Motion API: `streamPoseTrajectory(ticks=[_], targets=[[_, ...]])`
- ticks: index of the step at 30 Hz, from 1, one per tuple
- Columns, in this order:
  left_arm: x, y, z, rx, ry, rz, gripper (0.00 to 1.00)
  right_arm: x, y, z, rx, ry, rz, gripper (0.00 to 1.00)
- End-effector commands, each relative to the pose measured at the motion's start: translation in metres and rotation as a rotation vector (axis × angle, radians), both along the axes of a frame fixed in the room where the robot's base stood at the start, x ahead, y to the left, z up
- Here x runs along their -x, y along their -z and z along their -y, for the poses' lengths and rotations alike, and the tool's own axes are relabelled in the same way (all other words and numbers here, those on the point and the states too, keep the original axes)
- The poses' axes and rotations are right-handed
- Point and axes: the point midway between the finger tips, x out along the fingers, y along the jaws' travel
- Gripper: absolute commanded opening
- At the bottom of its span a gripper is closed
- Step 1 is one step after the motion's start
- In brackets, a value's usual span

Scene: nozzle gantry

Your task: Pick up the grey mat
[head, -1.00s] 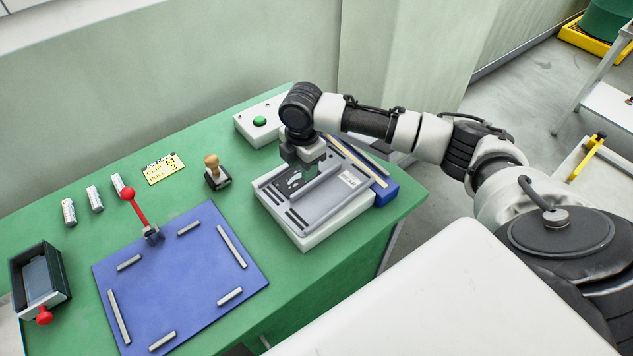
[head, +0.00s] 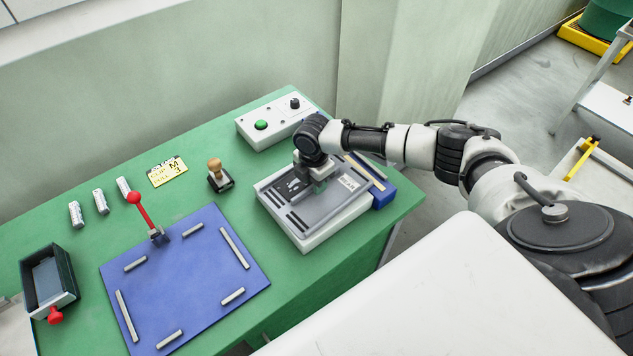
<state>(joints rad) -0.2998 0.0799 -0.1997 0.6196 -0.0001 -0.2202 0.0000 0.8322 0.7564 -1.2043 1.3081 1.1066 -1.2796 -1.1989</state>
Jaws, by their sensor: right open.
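The grey mat (head: 322,207) lies flat on a white box at the right of the green table. It has dark slots and a small white label. My right gripper (head: 319,184) is open and points down over the middle of the mat. Its fingertips are close to the mat, and I cannot tell whether they touch it. The gripper and wrist hide part of the mat's far side. My left gripper is not in view.
A white control box (head: 283,118) with a green button stands behind the mat. A blue block (head: 383,194) is to its right. A stamp (head: 218,176) and a blue board (head: 190,278) with grey bars and a red-knobbed lever (head: 141,207) are to the left.

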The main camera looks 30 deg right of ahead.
Motion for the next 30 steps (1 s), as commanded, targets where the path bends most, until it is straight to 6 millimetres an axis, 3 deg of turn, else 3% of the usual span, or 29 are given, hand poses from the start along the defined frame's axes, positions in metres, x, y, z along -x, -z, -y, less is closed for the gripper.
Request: streamPoseTrajectory(ticks=[9, 17, 30], targets=[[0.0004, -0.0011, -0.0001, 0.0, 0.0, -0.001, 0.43, 0.0001, 0.0068, 0.0003, 0.001, 0.0, 0.0, 0.39], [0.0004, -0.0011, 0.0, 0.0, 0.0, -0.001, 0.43, 0.0001, 0.0064, 0.0003, 0.001, 0.0, 0.0, 0.0], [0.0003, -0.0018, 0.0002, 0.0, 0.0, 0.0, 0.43, -0.0006, 0.0049, 0.0002, 0.0, 0.001, 0.003, 0.0]])
